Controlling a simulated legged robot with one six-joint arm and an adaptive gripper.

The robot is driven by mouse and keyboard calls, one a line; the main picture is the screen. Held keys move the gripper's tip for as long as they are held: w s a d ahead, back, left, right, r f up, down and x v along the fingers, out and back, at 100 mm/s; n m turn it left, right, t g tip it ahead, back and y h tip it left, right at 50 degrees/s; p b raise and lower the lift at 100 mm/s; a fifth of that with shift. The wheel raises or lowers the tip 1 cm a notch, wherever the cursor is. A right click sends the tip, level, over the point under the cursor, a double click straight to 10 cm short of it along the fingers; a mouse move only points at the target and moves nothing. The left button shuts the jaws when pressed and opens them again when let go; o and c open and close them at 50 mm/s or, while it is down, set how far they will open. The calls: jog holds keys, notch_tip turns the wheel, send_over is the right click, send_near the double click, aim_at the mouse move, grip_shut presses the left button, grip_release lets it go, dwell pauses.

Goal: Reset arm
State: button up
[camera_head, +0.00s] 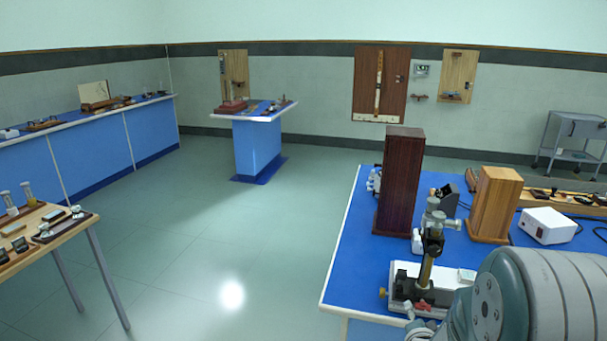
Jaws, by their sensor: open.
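One large rounded grey-teal link of my own arm fills the lower right corner in the head view. My gripper is not in view, so its fingers and anything near them cannot be seen. The arm link is in front of the blue-topped bench (345,275) on the right and hides part of its near side. Whether the arm touches anything there cannot be told.
The bench holds a dark wooden box (401,185), a lighter wooden box (494,205), a white box (548,225) and a brass-and-black instrument (428,265). A wooden table (75,232) stands at left, a blue pedestal (257,148) behind. The floor between is clear.

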jog(key=s+a+r+n+g+y, duration=0.1)
jog(key=s+a+r+n+g, duration=0.1)
jog(key=s, duration=0.6)
jog(key=s+a+r+n+g+y, duration=0.1)
jog(key=s+a+r+n+g, duration=0.2)
jog(key=s+a+r+n, duration=0.2)
jog(key=s+a+r+n+g+y, duration=0.1)
jog(key=s+a+r+n+g, duration=0.2)
jog(key=s, duration=0.9)
notch_tip(320, 180, up, 5)
jog(key=n, duration=0.3)
jog(key=shift+a+r+n, duration=0.2)
jog(key=shift+n, duration=0.1)
